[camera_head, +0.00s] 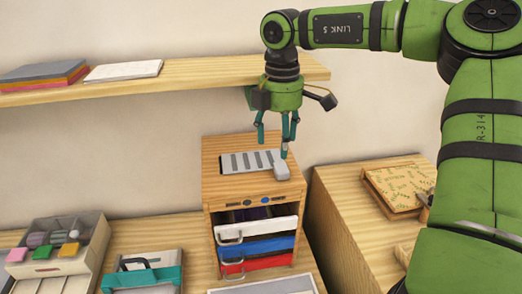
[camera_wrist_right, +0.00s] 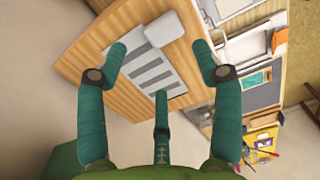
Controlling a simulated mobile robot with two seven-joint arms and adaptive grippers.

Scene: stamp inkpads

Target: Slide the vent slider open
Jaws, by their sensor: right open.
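The vent (camera_head: 240,162) is a light grey plate with several dark slots, set in the top of a small wooden drawer cabinet (camera_head: 210,150). The vent slider's pale grey block (camera_head: 281,171) sits at the plate's right end. In the right wrist view the vent plate (camera_wrist_right: 140,68) and the slider block (camera_wrist_right: 164,28) show between two of my fingers. My right gripper (camera_head: 276,138) is open and empty, pointing down above the slider end. One fingertip overlaps the block's upper edge in the head view; I cannot tell whether it touches. My left gripper is out of view.
The shelf (camera_head: 200,75) lies close behind my right wrist, with books (camera_head: 40,76) at its left. The cabinet's white, blue and red drawers (camera_head: 257,231) stick out in front. A wooden cabinet (camera_head: 335,195) stands right, and a stamp box (camera_head: 58,255) stands left.

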